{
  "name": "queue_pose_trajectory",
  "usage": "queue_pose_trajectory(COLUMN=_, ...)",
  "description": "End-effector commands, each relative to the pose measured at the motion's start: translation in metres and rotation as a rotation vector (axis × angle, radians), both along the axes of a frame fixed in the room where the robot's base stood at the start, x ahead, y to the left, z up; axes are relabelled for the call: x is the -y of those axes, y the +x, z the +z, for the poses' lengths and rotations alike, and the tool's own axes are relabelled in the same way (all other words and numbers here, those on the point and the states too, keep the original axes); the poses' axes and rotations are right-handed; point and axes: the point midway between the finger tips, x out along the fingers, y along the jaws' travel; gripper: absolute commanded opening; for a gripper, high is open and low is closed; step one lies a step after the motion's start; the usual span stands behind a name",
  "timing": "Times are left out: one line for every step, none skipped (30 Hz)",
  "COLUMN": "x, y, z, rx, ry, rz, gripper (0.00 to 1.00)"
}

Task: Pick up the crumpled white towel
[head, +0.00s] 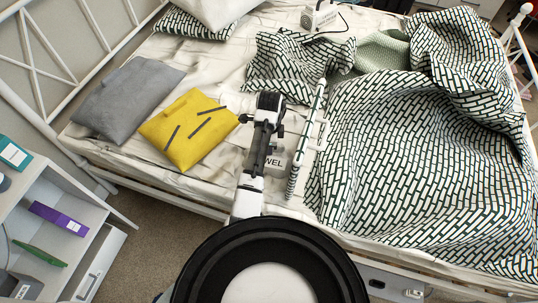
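A white patch with the dark letters "WEL" (273,163) shows beside my arm on the bed. My arm hides the rest of it, and I cannot tell whether it is the towel. No other crumpled white towel stands out from the wrinkled white sheet (215,62). My gripper (269,101) is at the far end of my arm, over the bed near its front edge, seen from above and behind. Its fingers are too small and dark to show whether they are open or shut.
A grey cushion (127,98) and a yellow cushion (190,130) lie to the left. A black-and-white patterned blanket (415,150) covers the right side, with a patterned pillow (297,66) behind. A white shelf (82,212) with boxes stands at the lower left.

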Motion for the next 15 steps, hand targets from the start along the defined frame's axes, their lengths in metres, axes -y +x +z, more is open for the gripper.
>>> queue_pose_trajectory(x=0.0000, y=-0.0001, z=-0.0001, rx=0.000, ry=0.000, rz=0.000, gripper=0.02)
queue_pose_trajectory(x=0.0000, y=-0.0001, z=-0.0002, rx=0.000, ry=0.000, rz=0.000, gripper=0.00)
queue_pose_trajectory(x=0.0000, y=-0.0001, z=-0.0002, rx=0.000, ry=0.000, rz=0.000, gripper=0.00)
queue_pose_trajectory(x=0.0000, y=-0.0001, z=-0.0002, rx=0.000, ry=0.000, rz=0.000, gripper=0.00)
queue_pose_trajectory(x=0.0000, y=-0.0001, z=0.0000, rx=0.000, ry=0.000, rz=0.000, gripper=0.00)
queue_pose_trajectory(x=-0.0001, y=-0.0001, z=-0.0001, rx=0.000, ry=0.000, rz=0.000, gripper=0.00)
queue_pose_trajectory(x=0.0000, y=-0.0001, z=-0.0001, rx=0.000, ry=0.000, rz=0.000, gripper=0.00)
queue_pose_trajectory(x=-0.0001, y=-0.0001, z=-0.0001, rx=0.000, ry=0.000, rz=0.000, gripper=0.00)
queue_pose_trajectory(x=0.0000, y=-0.0001, z=-0.0001, rx=0.000, ry=0.000, rz=0.000, gripper=0.00)
queue_pose_trajectory(x=-0.0001, y=-0.0001, z=0.0000, rx=0.000, ry=0.000, rz=0.000, gripper=0.00)
queue_pose_trajectory(x=-0.0001, y=0.0000, z=0.0002, rx=0.000, ry=0.000, rz=0.000, gripper=0.00)
queue_pose_trajectory(x=-0.0002, y=0.0000, z=0.0007, rx=0.000, ry=0.000, rz=0.000, gripper=0.00)
queue_pose_trajectory(x=-0.0003, y=0.0001, z=0.0014, rx=0.000, ry=0.000, rz=0.000, gripper=0.00)
queue_pose_trajectory(x=-0.0001, y=-0.0001, z=0.0030, rx=0.000, ry=0.000, rz=0.000, gripper=0.00)
queue_pose_trajectory(x=0.0000, y=-0.0002, z=0.0048, rx=-0.001, ry=0.000, rz=0.000, gripper=0.00)
